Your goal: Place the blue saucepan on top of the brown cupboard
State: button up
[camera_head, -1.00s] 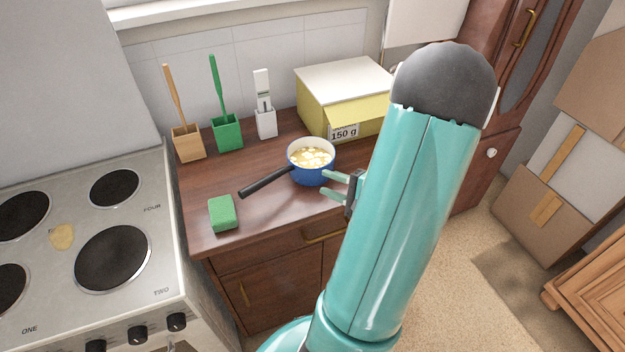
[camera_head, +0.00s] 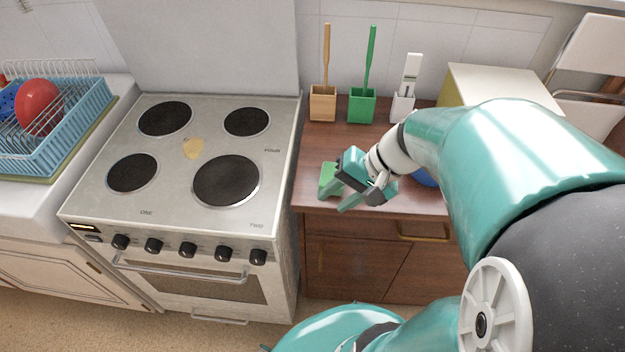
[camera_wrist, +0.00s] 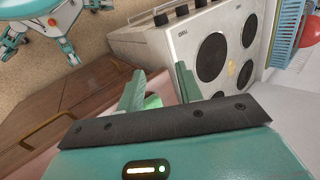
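A small blue patch of the saucepan (camera_head: 425,178) shows behind my arm in the head view. The rest, with its handle and contents, is hidden. It appears to sit on the low brown cupboard (camera_head: 318,225), whose dark wooden top runs right of the stove. The wrist view shows brown wooden doors with a handle (camera_wrist: 50,128). My gripper (camera_head: 338,192) is left of the saucepan, near the front left of the wooden top. In the wrist view its two fingers (camera_wrist: 157,86) are apart, with a green sponge (camera_wrist: 153,101) showing between and beyond them. No saucepan shows there.
A stove (camera_head: 205,215) stands left of the cupboard, its hobs bare. A wooden brush holder (camera_head: 323,104), a green one (camera_head: 362,105) and a white one (camera_head: 402,106) line the back. A box (camera_head: 505,85) stands back right. A dish rack (camera_head: 60,130) is far left.

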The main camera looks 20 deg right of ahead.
jog(key=s+a+r+n+t+h, duration=0.2)
jog(key=a+r+n+h, duration=0.4)
jog(key=r, duration=0.3)
jog(key=shift+s+a+n, duration=0.15)
jog(key=shift+s+n, duration=0.15)
